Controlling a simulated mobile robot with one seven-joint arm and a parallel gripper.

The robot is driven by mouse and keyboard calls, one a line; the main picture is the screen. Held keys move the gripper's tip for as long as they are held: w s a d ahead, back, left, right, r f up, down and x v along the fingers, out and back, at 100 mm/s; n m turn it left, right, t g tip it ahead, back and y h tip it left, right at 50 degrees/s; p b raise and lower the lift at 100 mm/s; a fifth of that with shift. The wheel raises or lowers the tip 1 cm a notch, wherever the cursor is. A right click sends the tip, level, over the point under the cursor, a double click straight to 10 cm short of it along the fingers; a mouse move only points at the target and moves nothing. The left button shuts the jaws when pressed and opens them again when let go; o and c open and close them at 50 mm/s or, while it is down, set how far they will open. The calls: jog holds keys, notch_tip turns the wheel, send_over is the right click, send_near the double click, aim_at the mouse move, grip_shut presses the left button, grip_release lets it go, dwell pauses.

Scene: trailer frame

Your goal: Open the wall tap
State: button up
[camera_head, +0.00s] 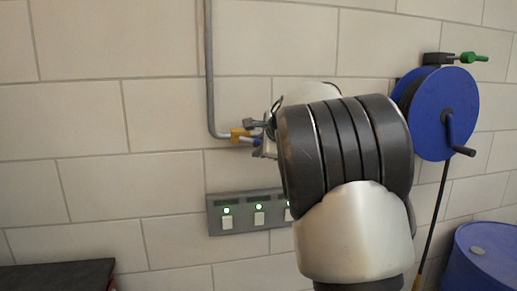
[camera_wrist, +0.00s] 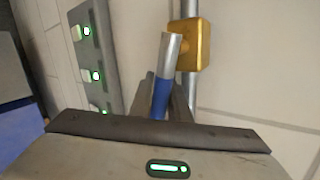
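The wall tap has a brass body (camera_head: 239,135) at the foot of a grey pipe on the tiled wall. In the wrist view the brass body (camera_wrist: 190,45) is at the top, right of centre. Its lever (camera_wrist: 163,85), bare metal at the tip and blue further down, points down between my fingers. My gripper (camera_wrist: 164,100) has one finger on each side of the blue part, with no clear gap; it looks shut on the lever. In the head view my gripper (camera_head: 262,138) is at the tap's right, and my arm hides much of it.
A grey switch panel (camera_head: 243,213) with green lights is on the wall below the tap. A blue hose reel (camera_head: 445,110) hangs at the right, above a blue barrel (camera_head: 485,262). A dark flat surface (camera_head: 55,277) is at the lower left. The wall left of the pipe is bare.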

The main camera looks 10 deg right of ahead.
jog(key=o, duration=0.3)
jog(key=shift+o, duration=0.3)
jog(key=shift+r, duration=0.1)
